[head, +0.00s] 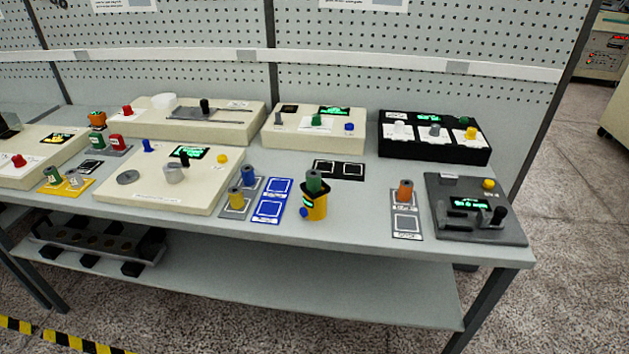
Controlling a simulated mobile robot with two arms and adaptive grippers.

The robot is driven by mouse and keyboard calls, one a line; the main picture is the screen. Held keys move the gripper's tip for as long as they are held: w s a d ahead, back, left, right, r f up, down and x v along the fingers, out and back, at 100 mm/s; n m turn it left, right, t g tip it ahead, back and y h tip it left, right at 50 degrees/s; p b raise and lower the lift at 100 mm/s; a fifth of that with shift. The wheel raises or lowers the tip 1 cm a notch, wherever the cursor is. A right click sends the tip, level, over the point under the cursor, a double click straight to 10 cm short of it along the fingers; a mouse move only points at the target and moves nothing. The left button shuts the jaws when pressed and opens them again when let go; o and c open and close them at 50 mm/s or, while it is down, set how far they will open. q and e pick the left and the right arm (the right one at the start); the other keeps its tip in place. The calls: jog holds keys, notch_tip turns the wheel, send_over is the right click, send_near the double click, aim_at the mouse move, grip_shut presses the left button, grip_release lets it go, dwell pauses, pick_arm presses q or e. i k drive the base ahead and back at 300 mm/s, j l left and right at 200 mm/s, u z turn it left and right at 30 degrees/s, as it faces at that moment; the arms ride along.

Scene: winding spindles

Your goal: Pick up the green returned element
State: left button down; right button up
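A green cylinder (314,181) stands upright in the top of a yellow cup-like holder (315,208) near the middle front of the bench. The frame does not show which green piece is the returned element. Neither of my grippers is in view.
Left of the yellow holder are an empty blue two-square mat (265,212), a yellow cylinder (235,197) and a blue cylinder (248,174). To the right, an orange cylinder (405,190) and a dark lever box (471,224) stand on the bench (350,225). Beige panels and a pegboard lie behind.

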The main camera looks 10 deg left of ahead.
aim_at(313, 176)
jog(key=j+z, duration=0.25)
jog(key=z, duration=0.15)
jog(key=i+j+z, duration=0.1)
jog(key=j+z, duration=0.45)
jog(key=z, duration=0.2)
jog(key=j, duration=0.45)
jog(key=k+j+z, duration=0.15)
jog(key=j, duration=0.75)
jog(key=k+j+z, duration=0.15)
jog(key=j, duration=0.3)
jog(key=k+j, duration=0.1)
jog(key=j, duration=0.3)
